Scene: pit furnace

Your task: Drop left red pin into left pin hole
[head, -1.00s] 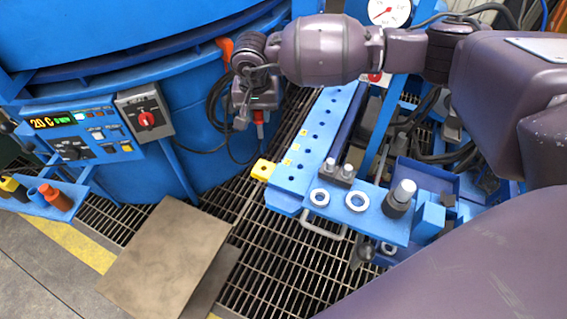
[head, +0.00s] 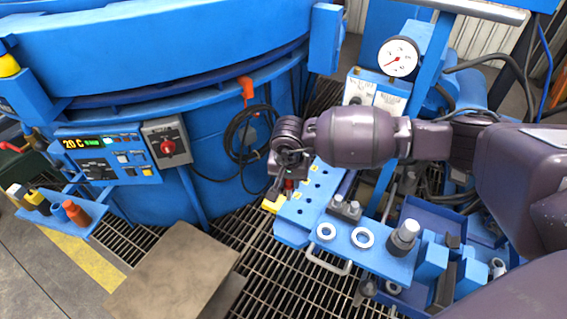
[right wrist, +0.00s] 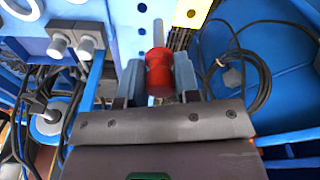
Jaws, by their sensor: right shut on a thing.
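My right gripper (head: 284,182) is shut on a red pin (head: 289,184). In the right wrist view the red head of the pin (right wrist: 158,75) sits between the two fingers, with a grey shaft beyond it. The gripper is at the left side of the blue plate with rows of holes (head: 296,221), close to a yellow block (head: 273,204) on its left edge. The yellow block also shows in the right wrist view (right wrist: 192,12), apart from the pin. Which hole is the left pin hole, I cannot tell. My left gripper is not in view.
Two white rings (head: 363,237) and a dark knob with a pale top (head: 404,235) are on the plate's near end. The big blue furnace (head: 180,90) and a hanging black cable (head: 250,140) are close on the left. A control panel (head: 105,155) is at far left.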

